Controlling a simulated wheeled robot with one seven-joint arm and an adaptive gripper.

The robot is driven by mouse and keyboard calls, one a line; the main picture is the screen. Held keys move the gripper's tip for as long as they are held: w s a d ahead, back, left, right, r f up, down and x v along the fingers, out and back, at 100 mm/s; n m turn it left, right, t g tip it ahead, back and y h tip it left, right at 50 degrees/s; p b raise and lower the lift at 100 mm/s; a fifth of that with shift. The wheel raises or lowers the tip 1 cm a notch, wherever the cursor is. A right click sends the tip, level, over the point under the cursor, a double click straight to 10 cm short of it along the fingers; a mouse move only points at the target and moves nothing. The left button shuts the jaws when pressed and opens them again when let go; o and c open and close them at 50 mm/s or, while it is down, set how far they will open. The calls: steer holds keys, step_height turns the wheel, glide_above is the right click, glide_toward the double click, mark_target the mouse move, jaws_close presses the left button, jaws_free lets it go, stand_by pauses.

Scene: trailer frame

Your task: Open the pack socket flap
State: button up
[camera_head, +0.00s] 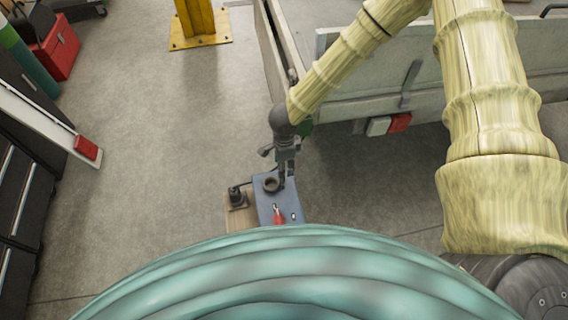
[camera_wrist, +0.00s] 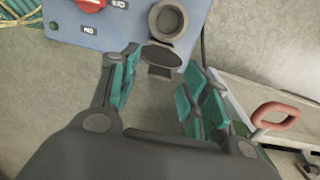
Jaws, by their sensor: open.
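The pack socket (camera_wrist: 168,20) is a grey round collar on a blue panel, its bore uncovered in the wrist view. A dark oval flap (camera_wrist: 162,55) sits at the collar's near edge, tilted away from the bore. My gripper (camera_wrist: 160,88) is open, with teal-padded fingers on either side of the flap's near side. The flap appears between the fingers; I cannot tell whether either touches it. In the head view my gripper (camera_head: 286,176) is just right of the socket (camera_head: 271,184), and the flap cannot be made out.
The blue panel (camera_head: 264,208) carries a red knob (camera_head: 279,215) and small labels. A small dark fitting on a wooden block (camera_head: 238,200) stands left of it. The grey trailer side (camera_head: 470,92) lies behind and right. A red-handled part (camera_wrist: 276,116) is right of my gripper.

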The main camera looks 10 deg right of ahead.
step_height(320, 180, up, 12)
steer(key=shift+f, duration=0.15)
stand_by(0.4)
steer(key=shift+f, duration=0.1)
stand_by(0.3)
steer(key=s+d+f+n+t+h, duration=0.1)
steer(key=s+d+f+n, duration=0.3)
steer(key=s+f+n, duration=0.5)
steer(key=s+d+f+n, duration=0.4)
steer(key=s+f, duration=0.3)
steer(key=s, duration=0.3)
steer(key=s+f+n+g+y, duration=0.1)
steer(key=s+n, duration=0.4)
steer(key=s, duration=0.5)
steer(key=shift+d, duration=0.35)
